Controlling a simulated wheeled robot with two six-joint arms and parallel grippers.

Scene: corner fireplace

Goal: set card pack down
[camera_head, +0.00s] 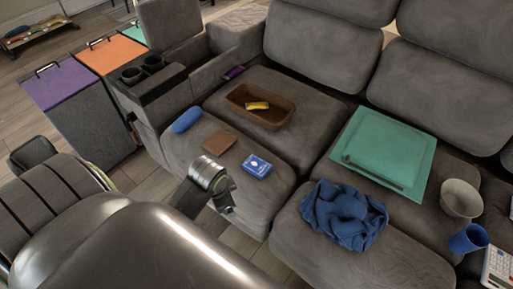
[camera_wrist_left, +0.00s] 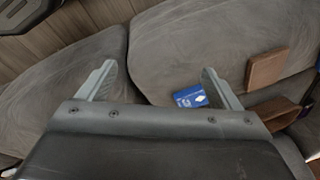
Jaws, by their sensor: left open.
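The card pack (camera_head: 256,166) is a small blue box with white markings. It lies flat on the front left seat cushion (camera_head: 190,150) of the grey sofa. My left gripper (camera_head: 222,203) is over the front edge of that cushion, to the left of and nearer than the pack. In the left wrist view its two fingers (camera_wrist_left: 158,76) are wide apart with nothing held between them. The card pack (camera_wrist_left: 188,97) shows there beside the right finger, partly hidden by the gripper body. My right gripper is not in view.
A brown square (camera_head: 219,143) and a blue rounded object (camera_head: 187,120) lie near the pack. Behind is a brown tray (camera_head: 233,103) holding a yellow item (camera_head: 257,105). A crumpled blue cloth (camera_head: 345,215), teal board (camera_head: 365,145), bowl (camera_head: 460,198) and blue cup (camera_head: 468,239) are rightward.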

